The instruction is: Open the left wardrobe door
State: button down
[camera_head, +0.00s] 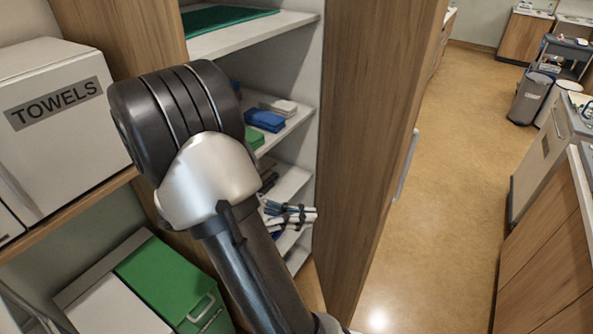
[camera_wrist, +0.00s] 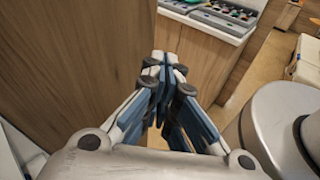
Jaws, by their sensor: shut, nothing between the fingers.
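The wardrobe's wooden door (camera_head: 365,130) stands swung out, with a pale bar handle (camera_head: 407,165) on its right side. To its left the white shelves (camera_head: 240,38) inside are exposed. My gripper (camera_head: 312,214) is at the left of the door in the head view, in front of the lower shelves and partly hidden by my arm. In the wrist view my gripper (camera_wrist: 165,62) has its fingertips together and empty, close to a large wooden panel (camera_wrist: 80,60) on the left. I cannot tell whether the fingers touch the door.
Folded blue cloths (camera_head: 265,120) lie on a shelf. A white towels box (camera_head: 60,110) and a green-lidded bin (camera_head: 172,275) are at the left. A wooden counter (camera_head: 550,255) stands at the right, and a grey bin (camera_head: 530,98) farther back. The floor (camera_head: 445,170) between is clear.

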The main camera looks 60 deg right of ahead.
aim_at(377, 202)
jog(key=s+d+b, duration=0.1)
jog(key=s+d, duration=0.2)
jog(key=d, duration=0.1)
jog(key=s+d+f+n+g+h+b, duration=0.1)
jog(key=s+d, duration=0.2)
jog(key=d, duration=0.1)
jog(key=s+d+f+n+h+b, duration=0.1)
jog(key=s+d, duration=0.2)
jog(key=d, duration=0.2)
jog(key=shift+s+f, duration=0.1)
jog(key=shift+s, duration=0.1)
